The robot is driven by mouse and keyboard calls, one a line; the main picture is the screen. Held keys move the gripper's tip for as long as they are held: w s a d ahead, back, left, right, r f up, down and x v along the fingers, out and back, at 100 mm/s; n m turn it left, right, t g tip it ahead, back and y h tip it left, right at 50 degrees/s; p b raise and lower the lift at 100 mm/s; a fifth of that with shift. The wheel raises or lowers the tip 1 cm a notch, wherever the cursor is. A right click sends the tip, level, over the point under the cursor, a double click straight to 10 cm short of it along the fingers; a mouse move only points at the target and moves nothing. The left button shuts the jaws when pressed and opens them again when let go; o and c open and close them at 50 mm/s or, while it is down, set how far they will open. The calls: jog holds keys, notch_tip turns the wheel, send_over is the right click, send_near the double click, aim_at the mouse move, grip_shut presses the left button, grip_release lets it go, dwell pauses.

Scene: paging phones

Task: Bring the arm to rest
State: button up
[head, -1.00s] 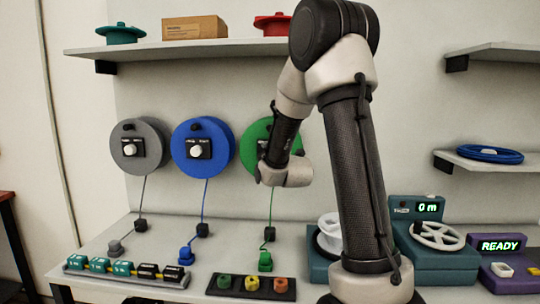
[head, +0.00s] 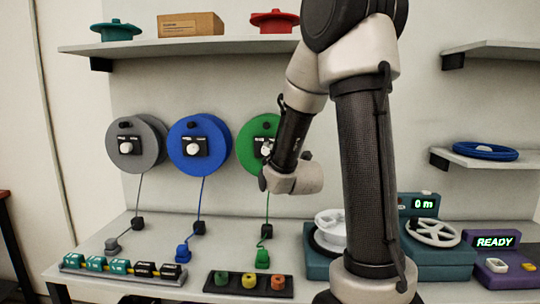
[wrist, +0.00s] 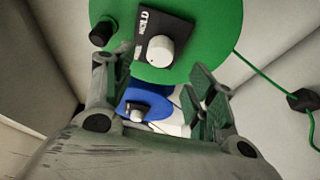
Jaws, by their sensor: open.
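My gripper (wrist: 158,82) is open and empty in the wrist view, with its two padded fingers apart. The green reel (wrist: 200,45) with its black label plate and white knob (wrist: 159,51) lies beyond the fingers, and I see no contact. The blue reel (wrist: 150,103) shows farther off between the fingers. In the head view, my arm stands raised and bent over the bench, its wrist in front of the green reel (head: 252,140) and partly covering it. The gripper's fingers are hidden there.
A grey reel (head: 123,165) and blue reel (head: 190,165) hang on the wall at left. A shelf (head: 180,46) runs above.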

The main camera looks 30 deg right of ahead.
jog(key=shift+s, duration=0.1)
dwell(0.4)
notch_tip(320, 180, down, 11)
jog(key=s+a+m+g+y, duration=0.1)
jog(key=s+m+g+y, duration=0.15)
jog(key=m+g, duration=0.35)
jog(key=s+a+f+m+g, duration=0.3)
jog(key=s+f+m+g, duration=0.1)
jog(key=s, duration=0.4)
jog(key=s+a+r+m+g, duration=0.1)
jog(key=s+r+m, duration=0.1)
jog(key=s, duration=0.5)
jog(key=s+a+r+m+g+y, duration=0.1)
jog(key=s+a+r+m, duration=0.1)
jog(key=s+r, duration=0.3)
jog(key=s+a+r+m+g, duration=0.1)
jog(key=s+r, duration=0.3)
jog(key=s, duration=0.6)
jog(key=shift+s+a+m, duration=0.15)
jog(key=shift+a+m, duration=0.05)
jog(key=shift+m, duration=0.2)
